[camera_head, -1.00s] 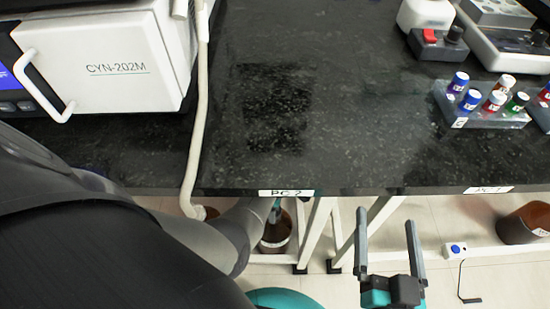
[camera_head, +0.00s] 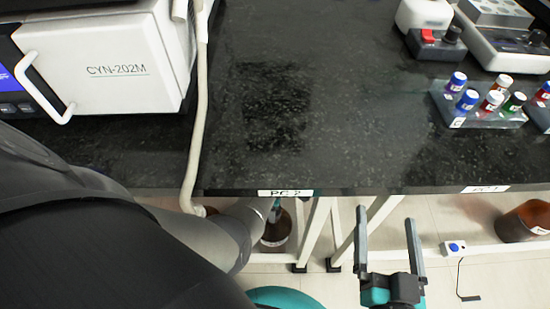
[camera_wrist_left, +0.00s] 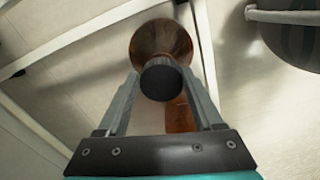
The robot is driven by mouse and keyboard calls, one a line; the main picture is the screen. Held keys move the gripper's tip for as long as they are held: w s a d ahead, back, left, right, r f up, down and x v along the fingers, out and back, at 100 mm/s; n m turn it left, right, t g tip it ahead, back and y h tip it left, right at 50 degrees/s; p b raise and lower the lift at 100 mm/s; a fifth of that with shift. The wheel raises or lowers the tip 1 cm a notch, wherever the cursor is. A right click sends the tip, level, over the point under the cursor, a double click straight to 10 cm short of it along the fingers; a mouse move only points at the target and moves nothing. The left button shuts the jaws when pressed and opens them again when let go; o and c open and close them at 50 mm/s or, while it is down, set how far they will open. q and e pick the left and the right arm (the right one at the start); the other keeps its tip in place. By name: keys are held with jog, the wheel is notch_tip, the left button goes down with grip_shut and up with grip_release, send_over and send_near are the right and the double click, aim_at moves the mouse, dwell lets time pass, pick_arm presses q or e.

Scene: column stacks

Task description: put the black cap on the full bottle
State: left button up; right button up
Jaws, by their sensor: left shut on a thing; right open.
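In the left wrist view my left gripper (camera_wrist_left: 162,88) is shut on the black cap (camera_wrist_left: 163,80), which sits between the fingertips. A brown bottle (camera_wrist_left: 160,38) shows just beyond the cap; I cannot tell whether the two touch. A reddish-brown patch (camera_wrist_left: 181,116) shows between the fingers. In the head view a brown bottle (camera_head: 277,229) stands below the counter's front edge, beside my left arm; my left gripper there is mostly hidden. My right gripper (camera_head: 388,218) is open and empty in front of the counter. Another brown bottle (camera_head: 524,222) with a white label is at the far right.
The black counter (camera_head: 330,120) is clear in its middle. A white CYN-202M machine (camera_head: 110,65) stands at left with a pale hose (camera_head: 198,110) beside it. A rack (camera_head: 480,115) of several coloured-cap vials is at right. White frame legs (camera_head: 315,230) stand below the counter.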

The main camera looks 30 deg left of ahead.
pick_arm(q)
jog(key=shift+f+b, duration=0.3)
jog(key=shift+f, duration=0.55)
dwell(1.1)
jog(key=o, duration=1.5)
